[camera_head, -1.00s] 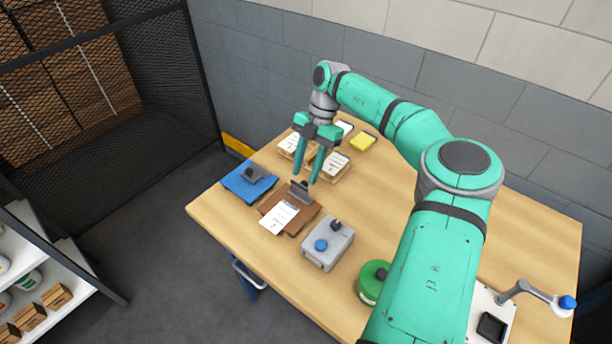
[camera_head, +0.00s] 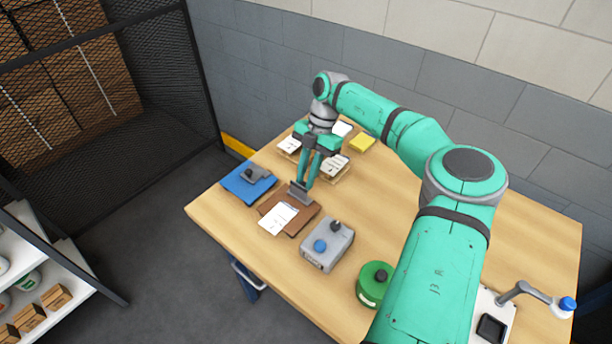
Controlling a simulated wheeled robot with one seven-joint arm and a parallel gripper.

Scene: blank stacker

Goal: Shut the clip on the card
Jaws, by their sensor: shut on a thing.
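A brown clipboard (camera_head: 304,223) lies on the wooden table and carries a grey metal clip (camera_head: 298,194) at its far edge. A white card (camera_head: 278,218) lies on the board, its upper end close to the clip; whether the clip's jaw presses on it is too small to tell. My gripper (camera_head: 305,184) points down with its fingers close together at the clip's upright part, shut on it. The fingertips hide part of the clip.
A blue clipboard (camera_head: 240,185) with a grey clip lies left. A grey box (camera_head: 327,249) with blue and black knobs and a green round tin (camera_head: 374,287) stand nearer right.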

